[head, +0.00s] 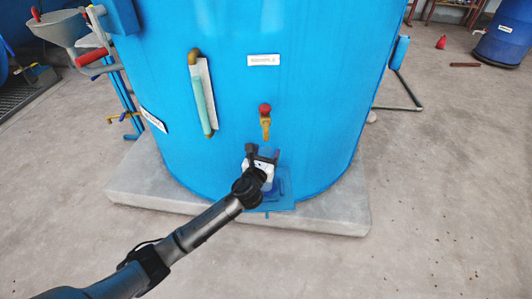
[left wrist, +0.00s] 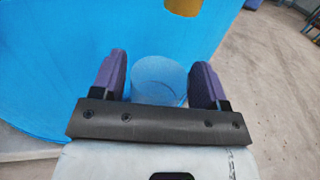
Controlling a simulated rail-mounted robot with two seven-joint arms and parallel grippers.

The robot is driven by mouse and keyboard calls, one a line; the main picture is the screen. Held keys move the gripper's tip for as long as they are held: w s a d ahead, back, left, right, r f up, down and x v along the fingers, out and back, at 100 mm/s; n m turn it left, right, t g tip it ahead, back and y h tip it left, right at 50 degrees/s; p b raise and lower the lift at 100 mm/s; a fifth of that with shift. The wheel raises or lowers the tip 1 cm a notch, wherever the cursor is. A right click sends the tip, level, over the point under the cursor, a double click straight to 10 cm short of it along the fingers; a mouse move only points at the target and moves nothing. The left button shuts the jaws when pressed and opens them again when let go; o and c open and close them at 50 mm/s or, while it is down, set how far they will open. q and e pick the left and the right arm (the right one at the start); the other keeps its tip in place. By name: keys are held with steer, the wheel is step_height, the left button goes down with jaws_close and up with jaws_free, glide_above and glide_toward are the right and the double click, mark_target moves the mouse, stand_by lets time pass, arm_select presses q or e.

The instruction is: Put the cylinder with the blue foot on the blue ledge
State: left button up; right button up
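My left gripper (head: 262,156) is low in front of the blue tank, over the blue ledge (head: 284,200) at the tank's foot. In the left wrist view, the clear, blue-tinted cylinder (left wrist: 158,80) lies between the two purple fingers of the left gripper (left wrist: 160,72). A narrow blue gap seems to show on each side of it, so the fingers look open around it. In the head view the gripper mostly covers the cylinder. Its blue foot is hidden, so I cannot tell whether it rests on the ledge. My right gripper is out of view.
The large blue tank (head: 300,90) stands on a concrete plinth (head: 335,212). A tap with a red knob (head: 265,108) sticks out just above the gripper. A sight tube (head: 205,98) is at its left.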

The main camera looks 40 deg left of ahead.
arm_select(q)
steer(key=shift+o, duration=0.5)
steer(key=shift+r, duration=0.1)
steer(key=shift+s+r, duration=0.1)
steer(key=shift+r, duration=0.05)
steer(key=s+d+f+n+g+h+p, duration=0.1)
steer(key=s+d+f+n+g+h, duration=0.1)
steer(key=s+n, duration=0.8)
steer(key=s+d+f+n+g+h+p, duration=0.2)
steer(key=s+d+f+n+g, duration=0.2)
steer(key=s+d+n, duration=0.5)
steer(key=s+d+f+n+g+h+p, duration=0.2)
steer(key=s+n, duration=0.8)
steer(key=s, duration=1.1)
steer(key=d+f+g, duration=0.2)
steer(key=d+g, duration=0.2)
steer(key=g, duration=0.1)
steer(key=shift+s+n+h, duration=0.15)
steer(key=shift+n+h, duration=0.15)
steer(key=shift+n, duration=0.1)
